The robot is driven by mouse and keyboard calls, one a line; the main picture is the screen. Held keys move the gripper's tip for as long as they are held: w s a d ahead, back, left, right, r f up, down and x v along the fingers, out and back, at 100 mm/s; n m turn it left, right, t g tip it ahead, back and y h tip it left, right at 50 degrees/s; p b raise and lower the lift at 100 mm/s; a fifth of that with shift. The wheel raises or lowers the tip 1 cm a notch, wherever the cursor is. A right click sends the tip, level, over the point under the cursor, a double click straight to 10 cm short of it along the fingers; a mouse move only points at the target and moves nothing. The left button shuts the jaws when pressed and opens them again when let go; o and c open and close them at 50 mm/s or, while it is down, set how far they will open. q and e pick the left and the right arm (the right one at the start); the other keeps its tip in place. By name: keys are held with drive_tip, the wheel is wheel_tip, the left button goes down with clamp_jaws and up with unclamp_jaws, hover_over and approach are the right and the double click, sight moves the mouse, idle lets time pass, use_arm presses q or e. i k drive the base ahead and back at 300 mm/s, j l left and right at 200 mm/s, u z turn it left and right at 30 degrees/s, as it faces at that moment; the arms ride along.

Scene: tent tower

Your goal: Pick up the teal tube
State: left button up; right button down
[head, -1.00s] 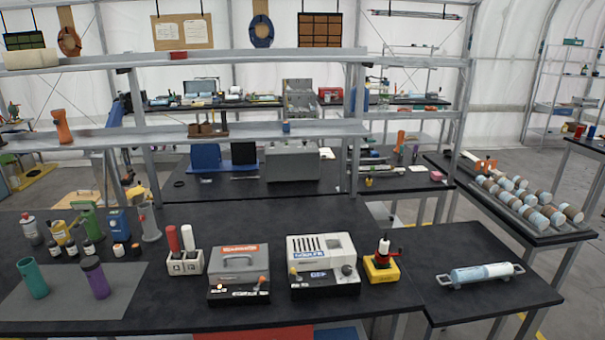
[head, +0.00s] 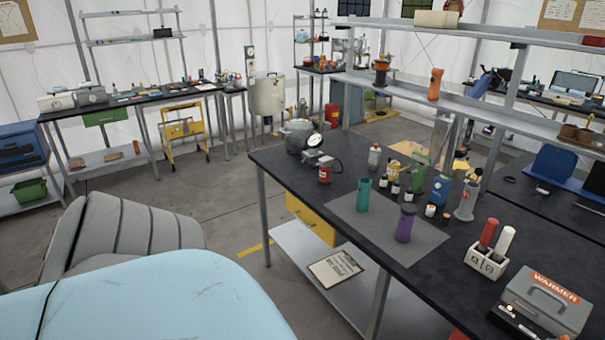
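The teal tube (head: 363,196) stands upright on a grey mat (head: 425,245) on the black workbench, right of the middle of the head view. It is apart from the purple tube (head: 404,226), which stands to its right and nearer on the same mat. Nothing covers the teal tube. Neither of my grippers is in view.
Behind the mat stand a grey canister (head: 375,158), a green device (head: 421,170) and several small bottles. A red can (head: 325,172) and a metal pot (head: 297,135) stand toward the bench's far end. A warmer (head: 545,300) is at the right. Open floor lies left of the bench.

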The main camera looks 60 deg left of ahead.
sight(363, 197)
drive_tip(key=u, duration=1.55)
drive_tip(key=i+j+z, duration=0.2)
drive_tip(key=z, duration=0.25)
drive_tip(key=i+j+z, duration=0.15)
drive_tip(key=j+z, duration=0.3)
drive_tip(key=i+j+z, duration=0.1)
drive_tip(key=j, duration=0.25)
drive_tip(key=i+j+z, duration=0.1)
drive_tip(key=j, duration=0.2)
drive_tip(key=i+j+z, duration=0.1)
drive_tip(key=j, duration=0.25)
drive_tip(key=i+j, duration=0.1)
drive_tip(key=j, duration=0.55)
drive_tip(key=i+j, duration=0.15)
drive_tip(key=j, duration=0.5)
drive_tip(key=i+j+z, duration=0.1)
drive_tip(key=j, duration=0.55)
drive_tip(key=i+j, duration=0.1)
drive_tip(key=j, duration=0.5)
drive_tip(key=i+j+z, duration=0.1)
drive_tip(key=j, duration=0.6)
drive_tip(key=i+j, duration=0.1)
drive_tip(key=j, duration=0.55)
